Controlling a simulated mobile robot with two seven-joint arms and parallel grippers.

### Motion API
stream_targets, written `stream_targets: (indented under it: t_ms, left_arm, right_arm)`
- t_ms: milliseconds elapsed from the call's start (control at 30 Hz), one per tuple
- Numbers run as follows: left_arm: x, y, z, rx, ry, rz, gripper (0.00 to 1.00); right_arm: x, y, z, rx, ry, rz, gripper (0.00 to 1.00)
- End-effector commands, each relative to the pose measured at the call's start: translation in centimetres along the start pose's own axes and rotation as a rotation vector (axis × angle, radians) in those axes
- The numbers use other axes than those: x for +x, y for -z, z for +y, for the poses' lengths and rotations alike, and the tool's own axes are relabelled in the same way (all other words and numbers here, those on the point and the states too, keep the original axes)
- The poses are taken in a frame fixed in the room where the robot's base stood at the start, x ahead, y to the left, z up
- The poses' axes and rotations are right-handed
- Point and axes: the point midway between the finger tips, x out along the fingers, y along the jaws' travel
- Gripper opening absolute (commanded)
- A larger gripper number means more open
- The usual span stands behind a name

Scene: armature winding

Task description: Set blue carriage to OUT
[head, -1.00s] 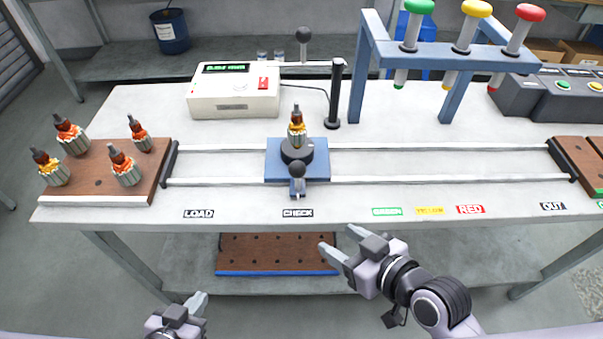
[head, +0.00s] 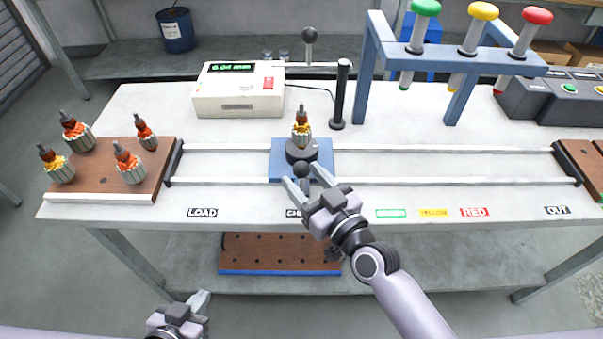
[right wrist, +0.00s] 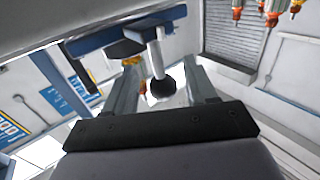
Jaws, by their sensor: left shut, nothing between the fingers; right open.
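The blue carriage (head: 322,172) sits on two white rails above the CHECK label, which is partly hidden by my right gripper. In the right wrist view the knob (right wrist: 162,90) shows between the open fingers; contact cannot be told. My left gripper (head: 204,298) is shut and empty, low in front of the table. The OUT label (head: 557,210) is at far right.
The rails (head: 450,181) run clear to the right. A blue frame (head: 461,100) with green, yellow and red plungers stands behind them. A tester (head: 239,92) stands behind the carriage. A wooden board (head: 110,187) with several armatures is at left; another board (head: 577,152) is at right.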

Motion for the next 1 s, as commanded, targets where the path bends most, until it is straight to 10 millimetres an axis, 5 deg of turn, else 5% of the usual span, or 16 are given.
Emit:
stream_targets:
  t_ms: [467,667,1000]
  left_arm:
    - [0.0,0.0,0.0,0.000,0.000,0.000,0.00]
    - [0.0,0.0,0.0,0.000,0.000,0.000,0.00]
    - [0.4,-0.5,0.0,0.000,0.000,0.000,0.00]
  right_arm:
    - [1.7,0.0,0.0,0.000,0.000,-0.001,0.56]
    - [1.7,0.0,0.0,0.000,0.000,-0.001,0.00]
    - [2.0,-0.2,0.8,-0.003,-0.002,0.001,0.00]
